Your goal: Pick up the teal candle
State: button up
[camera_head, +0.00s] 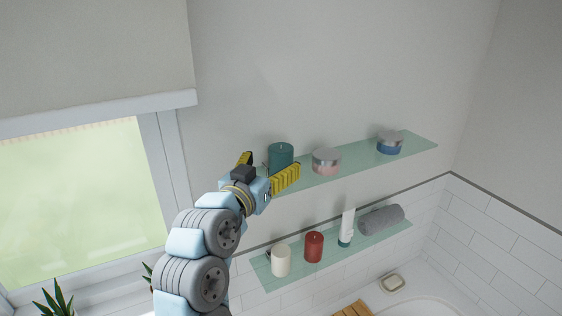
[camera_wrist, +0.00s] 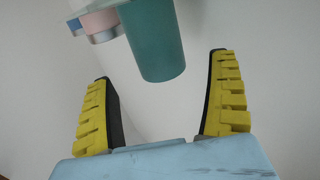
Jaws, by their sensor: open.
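The teal candle (camera_head: 281,157) stands upright at the left end of the upper glass shelf (camera_head: 355,160). My gripper (camera_head: 271,168) is at that end of the shelf, its yellow fingers spread on either side of the candle in the head view. In the wrist view the teal candle (camera_wrist: 153,45) shows ahead of my open gripper (camera_wrist: 160,85), roughly between the lines of the two fingers. Neither finger visibly touches it. The candle's lower part is partly hidden by my gripper in the head view.
A pink tin (camera_head: 326,162) stands right of the candle, and a blue tin (camera_head: 390,143) farther right. The lower shelf (camera_head: 330,253) holds a white candle (camera_head: 281,261), a red candle (camera_head: 314,246), a tube (camera_head: 346,228) and a rolled grey towel (camera_head: 381,219). A window (camera_head: 80,190) is left.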

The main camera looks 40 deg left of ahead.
aim_at(276, 159)
jog(key=shift+w+a+r+p, duration=0.1)
jog(key=shift+w+a+p, duration=0.1)
jog(key=shift+w, duration=0.15)
jog(key=shift+w+a+r+p, duration=0.1)
jog(key=shift+w+p, duration=0.1)
jog(key=shift+w, duration=0.1)
jog(key=p+x, duration=0.1)
jog(key=x, duration=0.2)
jog(key=shift+w+a+f, duration=0.1)
jog(key=shift+w+f, duration=0.05)
jog(key=shift+w, duration=0.25)
jog(key=c, duration=1.4)
jog(key=shift+o, duration=0.2)
